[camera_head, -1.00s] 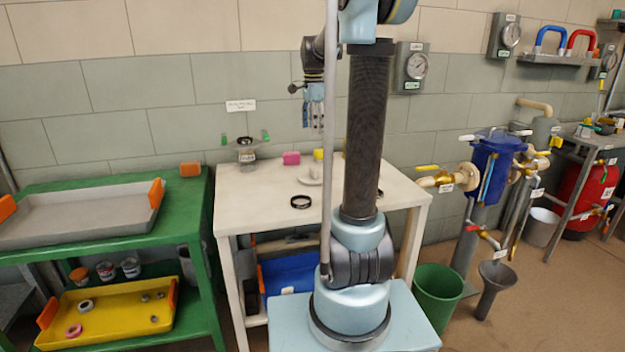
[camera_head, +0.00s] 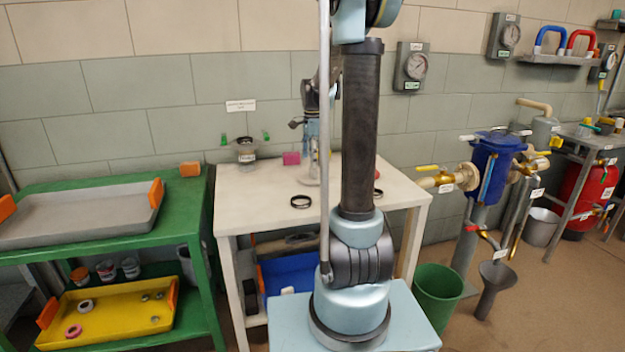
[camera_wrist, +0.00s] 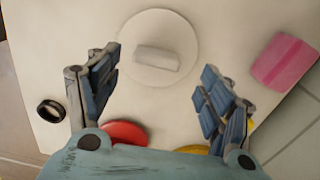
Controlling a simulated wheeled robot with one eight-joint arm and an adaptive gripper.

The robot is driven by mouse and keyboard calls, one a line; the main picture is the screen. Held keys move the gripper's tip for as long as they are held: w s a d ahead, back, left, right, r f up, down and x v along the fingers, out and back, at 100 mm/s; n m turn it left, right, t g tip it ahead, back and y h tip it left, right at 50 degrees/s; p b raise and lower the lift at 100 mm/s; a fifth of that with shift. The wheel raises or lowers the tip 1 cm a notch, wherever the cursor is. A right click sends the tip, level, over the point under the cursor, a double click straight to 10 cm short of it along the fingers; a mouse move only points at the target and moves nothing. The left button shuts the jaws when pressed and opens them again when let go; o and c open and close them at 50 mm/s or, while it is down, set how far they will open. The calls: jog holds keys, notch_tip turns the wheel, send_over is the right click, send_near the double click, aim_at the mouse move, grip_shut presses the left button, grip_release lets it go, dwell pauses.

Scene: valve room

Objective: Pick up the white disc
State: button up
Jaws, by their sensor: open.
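The white disc (camera_wrist: 153,79) lies flat on the white table, with a raised block-shaped handle (camera_wrist: 157,60) across its middle. In the wrist view my gripper (camera_wrist: 163,85) is open, with its blue-padded fingers apart and the disc showing between and beyond them. The fingers do not grip it. In the head view my gripper (camera_head: 313,165) is down at the table over the disc's place. The disc shows there only as a small pale edge (camera_head: 305,181), mostly hidden by my arm.
A pink block (camera_wrist: 284,62) lies right of the disc in the wrist view. A red round thing (camera_wrist: 126,133) and a yellow one (camera_wrist: 196,150) lie partly hidden near the gripper. A black ring (camera_head: 300,202) sits on the white table (camera_head: 250,190). A green bench (camera_head: 185,222) stands left.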

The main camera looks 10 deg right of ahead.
aim_at(313, 169)
jog(key=shift+s+f, duration=0.2)
jog(key=shift+f, duration=2.45)
jog(key=shift+c, duration=0.5)
jog(key=c, duration=1.4)
